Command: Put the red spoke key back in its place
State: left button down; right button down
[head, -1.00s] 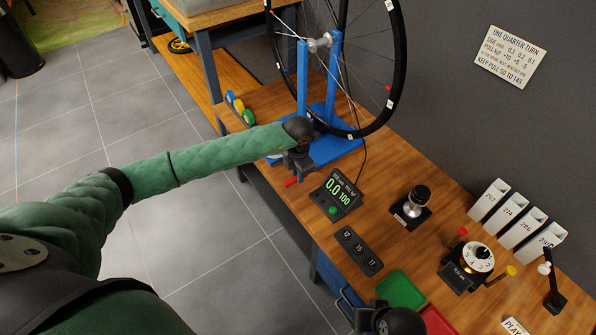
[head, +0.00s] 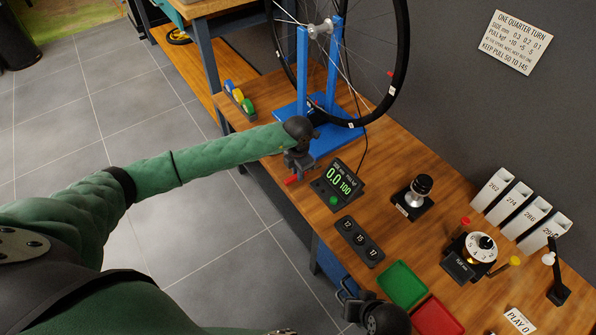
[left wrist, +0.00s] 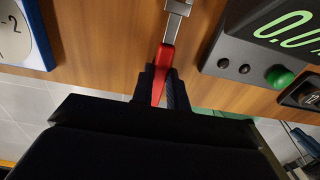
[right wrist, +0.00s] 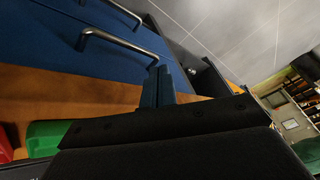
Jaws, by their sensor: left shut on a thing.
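The red spoke key (head: 291,180) is held in my left gripper (head: 296,168), near the bench's front edge beside the readout box. In the left wrist view the red handle (left wrist: 166,60) sits between the two fingers (left wrist: 165,85), and its metal end (left wrist: 178,8) points away over the wood. A small rack (head: 233,92) with blue, yellow and green keys stands at the bench's far left, away from the gripper. My right gripper (head: 350,292) is low near the front edge; in its wrist view the fingers (right wrist: 163,82) lie together with nothing visible between them.
The blue wheel stand (head: 303,75) with its wheel stands behind my left gripper. The readout box (head: 340,185) is just right of it. A dark three-button block (head: 359,242), a green tray (head: 402,284) and a red tray (head: 437,318) lie further right.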

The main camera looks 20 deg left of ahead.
pick_arm(q)
jog(key=c, duration=1.3)
grip_release()
jog(key=shift+r, duration=0.15)
jog(key=shift+r, duration=0.3)
jog(key=shift+r+b, duration=0.5)
jog(key=shift+r, duration=3)
pick_arm(e)
jog(key=shift+w+a+f, duration=0.1)
jog(key=shift+w+f, duration=0.05)
jog(key=shift+f, duration=0.95)
jog(key=shift+w+a+f, duration=0.1)
jog(key=shift+w+f, duration=0.05)
jog(key=shift+f, duration=0.95)
jog(key=shift+d+f, duration=0.1)
